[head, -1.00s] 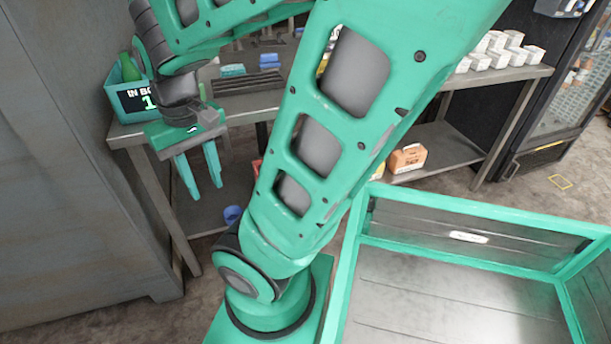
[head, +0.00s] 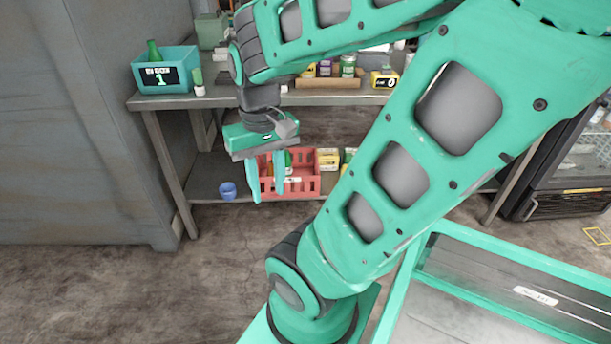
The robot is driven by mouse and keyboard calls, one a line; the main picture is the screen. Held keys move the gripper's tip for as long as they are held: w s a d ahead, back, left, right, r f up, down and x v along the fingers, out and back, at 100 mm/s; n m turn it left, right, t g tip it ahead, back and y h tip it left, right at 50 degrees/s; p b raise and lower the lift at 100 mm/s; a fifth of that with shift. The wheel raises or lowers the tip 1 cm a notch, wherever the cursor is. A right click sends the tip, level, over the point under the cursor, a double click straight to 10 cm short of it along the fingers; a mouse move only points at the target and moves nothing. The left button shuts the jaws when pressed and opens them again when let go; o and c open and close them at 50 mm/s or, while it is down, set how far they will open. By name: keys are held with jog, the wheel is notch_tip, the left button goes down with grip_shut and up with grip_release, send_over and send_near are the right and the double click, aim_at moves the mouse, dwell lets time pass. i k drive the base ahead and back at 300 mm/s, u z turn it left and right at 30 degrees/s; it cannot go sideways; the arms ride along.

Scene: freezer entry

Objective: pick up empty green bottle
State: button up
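A green bottle (head: 153,50) stands in the teal bin (head: 146,77) marked with a 1, on the left end of the table; only its upper part shows. A small green and white bottle or tube (head: 197,82) stands on the table just right of the bin. Something green (head: 288,159) also shows in the red crate (head: 308,178) on the lower shelf, partly behind my gripper. I cannot tell which of these is empty. My gripper (head: 265,192) points down with its fingers apart and nothing between them. It hangs in front of the table, right of and lower than the bin.
The table (head: 172,102) carries a cardboard tray (head: 330,82) of jars and boxes. A blue cup (head: 228,190) stands on the lower shelf. A grey wall panel (head: 70,150) closes off the left. A teal-rimmed tray (head: 480,240) is at lower right. The floor before the table is clear.

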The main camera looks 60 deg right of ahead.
aim_at(288, 162)
jog(key=k, duration=1.2)
jog(key=z, duration=1.8)
jog(key=i, duration=1)
jog(key=u, duration=0.05)
